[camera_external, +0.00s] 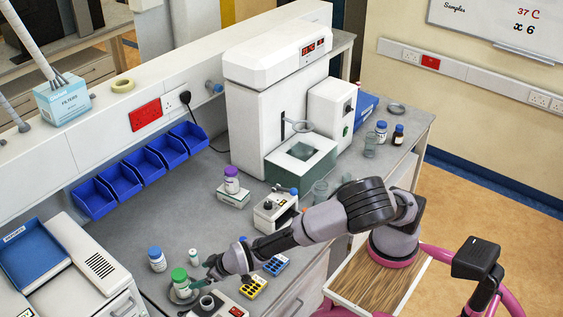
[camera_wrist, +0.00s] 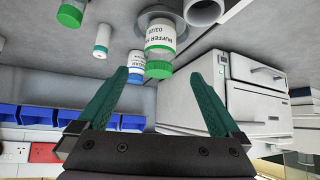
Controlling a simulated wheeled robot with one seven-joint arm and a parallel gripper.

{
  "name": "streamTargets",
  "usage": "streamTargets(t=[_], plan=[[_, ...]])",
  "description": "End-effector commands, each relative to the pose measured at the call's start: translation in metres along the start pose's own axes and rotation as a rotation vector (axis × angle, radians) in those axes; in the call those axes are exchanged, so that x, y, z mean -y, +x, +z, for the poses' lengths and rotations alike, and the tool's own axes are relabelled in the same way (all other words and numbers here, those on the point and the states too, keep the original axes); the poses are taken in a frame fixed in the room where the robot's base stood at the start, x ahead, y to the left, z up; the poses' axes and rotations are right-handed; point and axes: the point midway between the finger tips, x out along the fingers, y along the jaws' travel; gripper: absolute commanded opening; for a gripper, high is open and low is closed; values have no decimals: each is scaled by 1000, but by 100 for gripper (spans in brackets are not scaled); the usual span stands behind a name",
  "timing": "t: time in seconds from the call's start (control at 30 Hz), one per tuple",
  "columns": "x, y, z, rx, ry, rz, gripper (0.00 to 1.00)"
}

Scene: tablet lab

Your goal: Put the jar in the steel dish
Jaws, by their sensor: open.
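A white jar with a green lid (camera_external: 180,278) stands upright at the front left of the bench. Its base appears to be inside the round steel dish (camera_external: 184,298). In the wrist view the jar (camera_wrist: 160,38) has a label that reads "BUFFER", and the dish rim (camera_wrist: 145,17) shows around its base. My gripper (camera_external: 203,277) is open and low, just right of the jar. In the wrist view the green fingers of my gripper (camera_wrist: 158,64) are spread apart, with the jar's lid between and beyond the tips. No contact with the jar shows.
A blue-lidded jar (camera_external: 157,260) and a small capped vial (camera_external: 193,257) stand close behind the green-lidded jar. A white instrument (camera_external: 96,262) is to the left. Yellow and blue racks (camera_external: 253,287) lie right of my gripper. Blue bins (camera_external: 121,180) line the back wall.

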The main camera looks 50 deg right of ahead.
Motion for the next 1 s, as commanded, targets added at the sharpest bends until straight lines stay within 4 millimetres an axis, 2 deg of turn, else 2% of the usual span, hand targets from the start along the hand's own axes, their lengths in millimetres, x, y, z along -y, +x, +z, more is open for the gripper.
streamTargets(t=[0.07,0.17,0.27,0.33,0.47,0.6,0.77,0.87,1.0], plan=[[-3,0,-1,5,8,-1,100],[-19,-2,-10,35,54,-15,100],[-51,-10,-24,96,148,-49,100],[-78,-22,-37,147,232,-88,100],[-133,-59,-62,220,377,-168,100],[-190,-113,-82,258,497,-247,100],[-253,-187,-92,259,584,-302,100],[-289,-236,-87,242,612,-304,100],[-332,-301,-65,207,634,-252,100]])
